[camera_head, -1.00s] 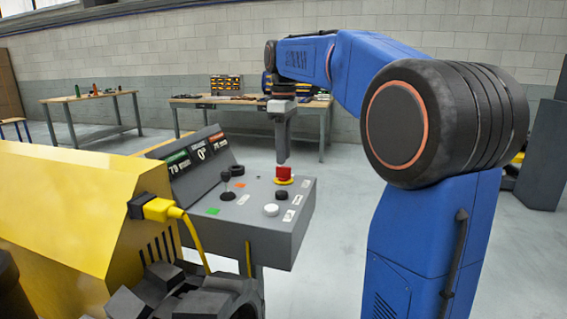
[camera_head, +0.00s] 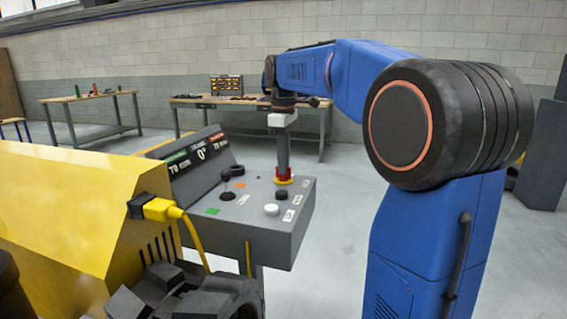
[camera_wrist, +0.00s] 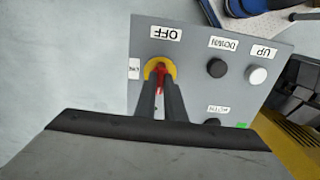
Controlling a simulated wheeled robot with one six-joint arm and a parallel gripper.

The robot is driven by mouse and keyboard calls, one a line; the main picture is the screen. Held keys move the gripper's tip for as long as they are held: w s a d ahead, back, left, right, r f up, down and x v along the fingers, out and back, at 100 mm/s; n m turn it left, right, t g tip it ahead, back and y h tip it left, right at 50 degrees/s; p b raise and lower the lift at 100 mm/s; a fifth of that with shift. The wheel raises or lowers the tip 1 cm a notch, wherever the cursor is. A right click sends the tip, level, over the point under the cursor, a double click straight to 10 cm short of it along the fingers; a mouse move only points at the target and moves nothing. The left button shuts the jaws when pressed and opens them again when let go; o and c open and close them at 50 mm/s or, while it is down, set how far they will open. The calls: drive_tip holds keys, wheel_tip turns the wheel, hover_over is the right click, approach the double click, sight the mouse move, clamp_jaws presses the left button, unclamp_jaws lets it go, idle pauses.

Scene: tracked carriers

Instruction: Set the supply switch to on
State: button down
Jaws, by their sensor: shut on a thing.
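The supply switch (camera_wrist: 161,68) is a red handle on a yellow round plate, on the grey control panel (camera_head: 262,237). In the wrist view a label reading OFF (camera_wrist: 167,34) lies beside its plate, and a smaller label lies to its left. In the head view the red switch (camera_head: 283,172) is mostly covered by my gripper (camera_head: 283,166), which points down onto it. My gripper (camera_wrist: 161,86) is shut on the red handle, with a finger on either side in the wrist view.
The panel also holds a black knob (camera_head: 237,170), a joystick (camera_head: 227,193), a white button (camera_head: 271,209) and a black button (camera_head: 282,195). A yellow machine (camera_head: 75,215) with a cable stands left. Workbenches (camera_head: 245,101) stand behind.

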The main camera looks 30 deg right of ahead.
drive_tip(key=shift+m, duration=0.4)
drive_tip(key=m, duration=0.4)
drive_tip(key=shift+m, duration=0.4)
drive_tip(key=m, duration=1.2)
drive_tip(key=c, duration=1.8)
unclamp_jaws()
drive_tip(key=shift+c, duration=0.2)
